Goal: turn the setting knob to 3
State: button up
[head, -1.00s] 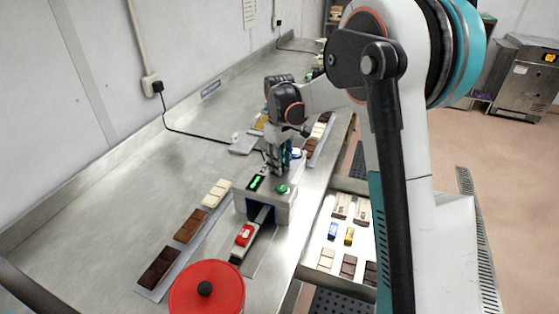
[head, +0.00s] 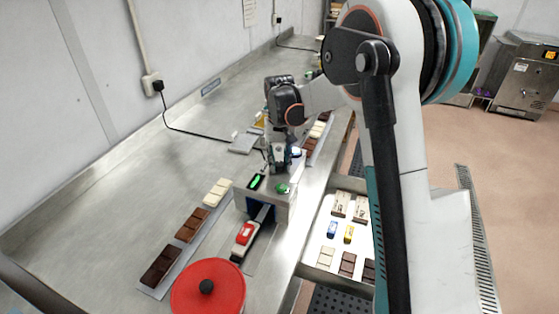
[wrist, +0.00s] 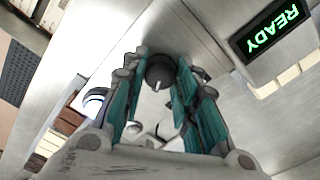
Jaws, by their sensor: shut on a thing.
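The setting knob (wrist: 159,72) is a dark round knob with a short white pointer mark, seen in the wrist view on top of the metal machine. My gripper (wrist: 161,64) has its teal fingers closed around the knob from both sides. No numbers around the knob are readable. The machine's display (wrist: 270,28) shows READY in green. In the head view, the machine (head: 277,206) stands on the bench and my gripper (head: 279,168) points down onto its top. The knob is hidden there behind my fingers.
A green button (head: 283,188) sits beside the display on the machine.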

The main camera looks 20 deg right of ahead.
aim_at(279, 164)
dwell(0.3)
jog(key=o, duration=1.1)
notch_tip(279, 164, up, 12)
